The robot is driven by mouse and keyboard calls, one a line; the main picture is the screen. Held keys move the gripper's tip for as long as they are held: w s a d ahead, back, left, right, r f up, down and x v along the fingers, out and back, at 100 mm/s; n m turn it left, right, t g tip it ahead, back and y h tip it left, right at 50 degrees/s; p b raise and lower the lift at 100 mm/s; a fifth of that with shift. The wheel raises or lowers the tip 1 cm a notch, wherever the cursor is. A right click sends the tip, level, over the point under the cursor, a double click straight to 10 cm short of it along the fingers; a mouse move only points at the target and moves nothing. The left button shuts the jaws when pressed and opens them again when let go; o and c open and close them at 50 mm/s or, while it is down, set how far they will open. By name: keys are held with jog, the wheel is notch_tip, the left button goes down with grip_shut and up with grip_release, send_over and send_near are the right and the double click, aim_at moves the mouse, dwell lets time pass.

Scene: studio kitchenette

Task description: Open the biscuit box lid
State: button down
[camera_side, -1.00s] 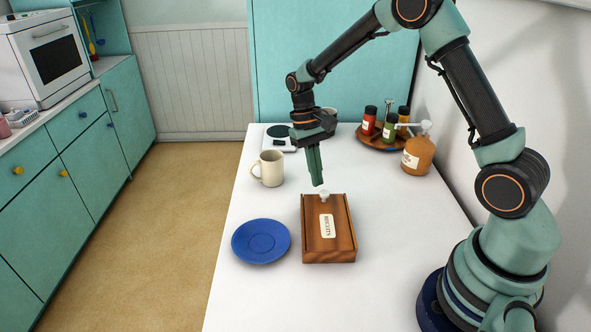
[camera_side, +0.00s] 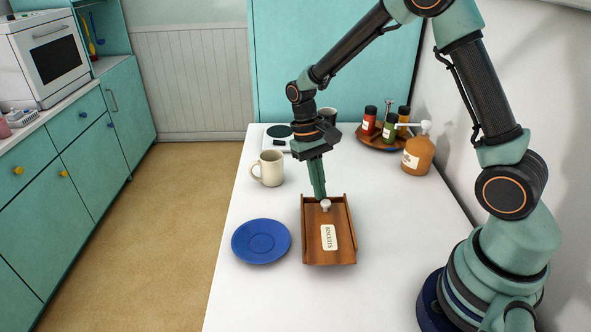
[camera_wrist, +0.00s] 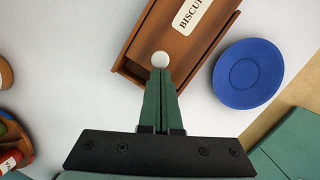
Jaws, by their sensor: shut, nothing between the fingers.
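The wooden biscuit box (camera_side: 351,232) lies on the white worktop, with its lid (camera_side: 313,235) on top between the raised side rails. The lid bears a pale label (camera_side: 329,237) and a white knob (camera_side: 326,204) near its far end. The knob also shows in the wrist view (camera_wrist: 160,60), at the fingertips. My gripper (camera_side: 321,198) is shut and empty. Its tips are at the far side of the knob, seemingly touching it. The lid sits shifted towards the near end of the box. The inside of the box cannot be made out.
A blue saucer (camera_side: 261,241) lies close to the left of the box. A cream mug (camera_side: 269,168) stands behind it. A tray (camera_side: 375,143) of bottles and an orange dispenser (camera_side: 418,155) stand at the back right. The worktop right of the box is clear.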

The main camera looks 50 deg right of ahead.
dwell(0.3)
jog(key=w+d+r, duration=0.2)
jog(key=w+r, duration=0.4)
jog(key=r, duration=0.3)
jog(key=c, duration=1.5)
grip_release()
jog(key=shift+w+r, duration=0.15)
jog(key=shift+r, duration=0.3)
jog(key=shift+c, duration=0.2)
jog(key=o, duration=0.5)
jog(key=shift+a+r, duration=0.1)
jog(key=shift+r, duration=0.1)
jog(key=o, duration=0.4)
jog(key=s+a+n, duration=0.1)
jog(key=s+a+n+g, duration=0.1)
jog(key=s+n, duration=0.1)
jog(key=x, duration=1.2)
jog(key=shift+s+r, duration=0.1)
jog(key=shift+s, duration=0.2)
